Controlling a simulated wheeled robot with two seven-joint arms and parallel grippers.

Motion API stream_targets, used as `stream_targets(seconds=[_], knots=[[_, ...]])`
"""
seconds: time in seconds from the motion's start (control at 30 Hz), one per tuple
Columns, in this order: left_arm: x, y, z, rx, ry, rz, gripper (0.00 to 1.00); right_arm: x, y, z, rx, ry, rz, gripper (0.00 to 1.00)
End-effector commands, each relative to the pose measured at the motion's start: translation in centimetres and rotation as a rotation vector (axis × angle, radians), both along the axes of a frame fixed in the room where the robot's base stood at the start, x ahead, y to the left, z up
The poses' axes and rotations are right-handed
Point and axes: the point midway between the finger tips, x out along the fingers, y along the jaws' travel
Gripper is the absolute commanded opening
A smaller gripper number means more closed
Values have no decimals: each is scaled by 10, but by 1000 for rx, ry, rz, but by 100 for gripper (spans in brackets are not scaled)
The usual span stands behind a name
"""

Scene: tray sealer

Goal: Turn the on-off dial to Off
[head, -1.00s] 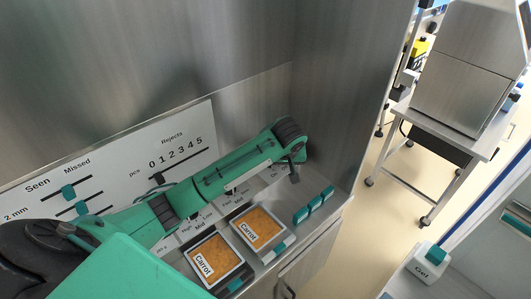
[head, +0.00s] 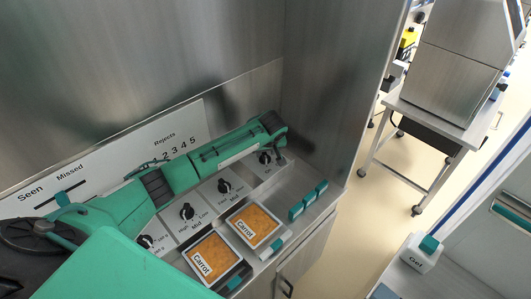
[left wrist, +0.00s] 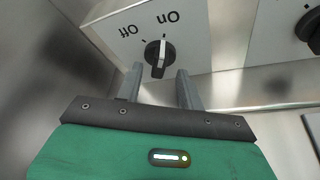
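The on-off dial (left wrist: 158,55) is a black knob with a pale pointer on a light panel. It shows upside down in the left wrist view, with the words Off and On above it; its pointer appears to face the On side. In the head view the dial (head: 264,158) sits at the far right end of the dial row, partly hidden by my green left arm. My left gripper (left wrist: 160,78) is open, its two grey fingers on either side of the dial's near end, with gaps visible. I cannot tell how deep the fingertips reach. My right gripper is not in view.
Other black dials (head: 224,186) (head: 186,212) line the panel. Two carrot trays (head: 230,252) and teal blocks (head: 308,200) lie in front. A steel wall (head: 335,90) stands close to the right of my left gripper.

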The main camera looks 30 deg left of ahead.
Motion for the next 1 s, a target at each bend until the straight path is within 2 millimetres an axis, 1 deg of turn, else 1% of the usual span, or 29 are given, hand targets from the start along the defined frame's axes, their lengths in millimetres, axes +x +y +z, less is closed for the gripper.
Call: stream_targets(seconds=[0.1,0.2,0.53,0.57,0.7,0.73,0.77,1.0], knots=[[4,3,-12,0,1,0,38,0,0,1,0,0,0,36],[6,4,-19,-1,1,0,38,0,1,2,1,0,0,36],[7,5,-22,-1,-1,-1,38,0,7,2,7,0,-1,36],[7,5,-22,-1,-1,-1,36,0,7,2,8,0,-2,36],[7,5,-22,-1,-1,0,9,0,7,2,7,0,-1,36],[7,5,-22,-1,-1,0,3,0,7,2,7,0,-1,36],[7,5,-22,-1,-1,0,0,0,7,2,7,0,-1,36],[7,5,-21,0,0,11,0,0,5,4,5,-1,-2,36]])
